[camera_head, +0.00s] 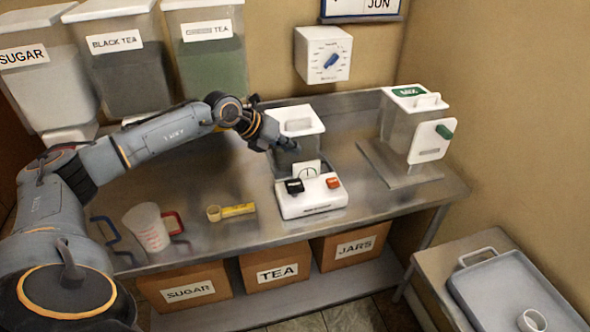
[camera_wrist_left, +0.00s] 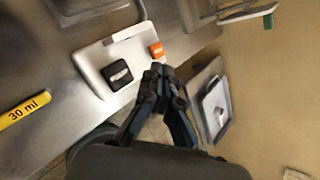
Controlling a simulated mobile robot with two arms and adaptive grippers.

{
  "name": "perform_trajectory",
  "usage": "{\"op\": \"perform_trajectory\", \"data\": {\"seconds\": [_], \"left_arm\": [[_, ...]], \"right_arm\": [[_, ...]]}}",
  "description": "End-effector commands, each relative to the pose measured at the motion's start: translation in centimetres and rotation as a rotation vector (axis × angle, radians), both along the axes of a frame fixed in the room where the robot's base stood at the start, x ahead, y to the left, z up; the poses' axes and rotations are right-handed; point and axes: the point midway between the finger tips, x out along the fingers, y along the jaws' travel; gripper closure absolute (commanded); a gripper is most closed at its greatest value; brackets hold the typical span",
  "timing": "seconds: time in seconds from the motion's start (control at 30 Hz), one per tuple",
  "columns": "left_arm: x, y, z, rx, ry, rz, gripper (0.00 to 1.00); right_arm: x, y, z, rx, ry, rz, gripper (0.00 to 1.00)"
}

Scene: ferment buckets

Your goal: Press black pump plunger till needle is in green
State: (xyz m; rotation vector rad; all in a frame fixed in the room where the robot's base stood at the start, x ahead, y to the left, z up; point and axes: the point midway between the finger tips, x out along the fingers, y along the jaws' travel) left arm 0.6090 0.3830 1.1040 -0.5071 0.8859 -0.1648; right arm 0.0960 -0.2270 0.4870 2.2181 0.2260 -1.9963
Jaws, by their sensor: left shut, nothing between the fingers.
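The white pump unit (camera_head: 312,203) stands on the steel counter, with the black plunger (camera_head: 294,186) on its left and an orange button (camera_head: 333,183) on its right. The plunger also shows in the left wrist view (camera_wrist_left: 117,75). A small white gauge (camera_head: 306,171) stands upright behind them; its dark needle looks near vertical, and no green zone can be made out. My left gripper (camera_head: 283,145) is shut and empty, above and behind the plunger, apart from it. In the left wrist view its closed fingertips (camera_wrist_left: 160,72) show right of the plunger. My right gripper is out of view.
A white-lidded container (camera_head: 298,122) stands close behind the pump unit. A clear bin with a green label (camera_head: 408,92) stands at right. The counter front is mostly clear.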

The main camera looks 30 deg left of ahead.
Motion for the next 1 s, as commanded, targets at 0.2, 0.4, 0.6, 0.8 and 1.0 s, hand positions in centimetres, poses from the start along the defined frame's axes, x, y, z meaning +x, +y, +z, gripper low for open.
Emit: {"op": "perform_trajectory", "data": {"seconds": [0.2,0.4,0.6,0.8,1.0], "left_arm": [[-0.2,-0.1,0.0,-0.027,0.014,0.021,1.00],[-0.2,-0.1,0.0,-0.025,0.012,0.020,1.00],[-0.2,-0.1,-0.8,-0.025,0.012,0.019,1.00],[-0.2,-0.1,-3.0,-0.024,0.014,0.019,1.00],[-0.2,-0.1,-5.9,-0.023,0.012,0.019,1.00]], "right_arm": [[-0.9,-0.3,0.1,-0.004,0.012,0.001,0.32],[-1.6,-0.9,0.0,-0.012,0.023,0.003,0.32],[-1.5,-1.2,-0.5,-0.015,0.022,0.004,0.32],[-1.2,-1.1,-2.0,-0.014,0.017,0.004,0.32],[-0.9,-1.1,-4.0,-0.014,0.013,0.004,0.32]]}}
